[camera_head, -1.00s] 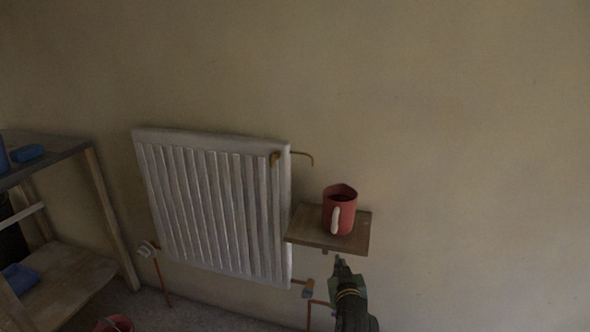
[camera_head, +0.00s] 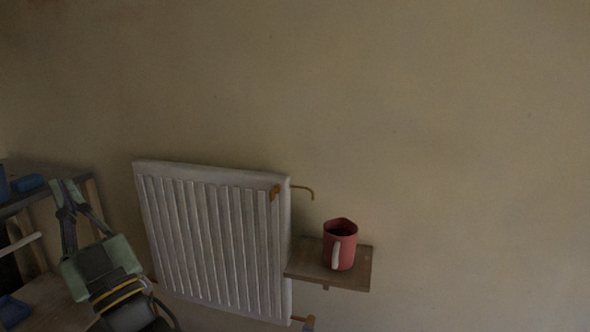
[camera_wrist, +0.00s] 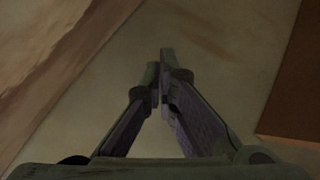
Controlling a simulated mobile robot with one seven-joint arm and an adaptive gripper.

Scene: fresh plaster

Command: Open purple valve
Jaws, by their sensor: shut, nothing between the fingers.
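No purple valve can be made out in either current view. My gripper (camera_head: 65,184) is left of the radiator, pointing up, in front of the shelf unit in the picture. It is shut and empty. In the wrist view its fingertips (camera_wrist: 160,62) come together over a plain pale surface.
A wooden wall shelf (camera_head: 353,276) right of the radiator carries a red mug (camera_head: 340,245). A shelf unit (camera_head: 48,300) with blue items (camera_head: 27,183) stands at the left. Brown surfaces border both sides of the wrist view. The wall at right is bare.

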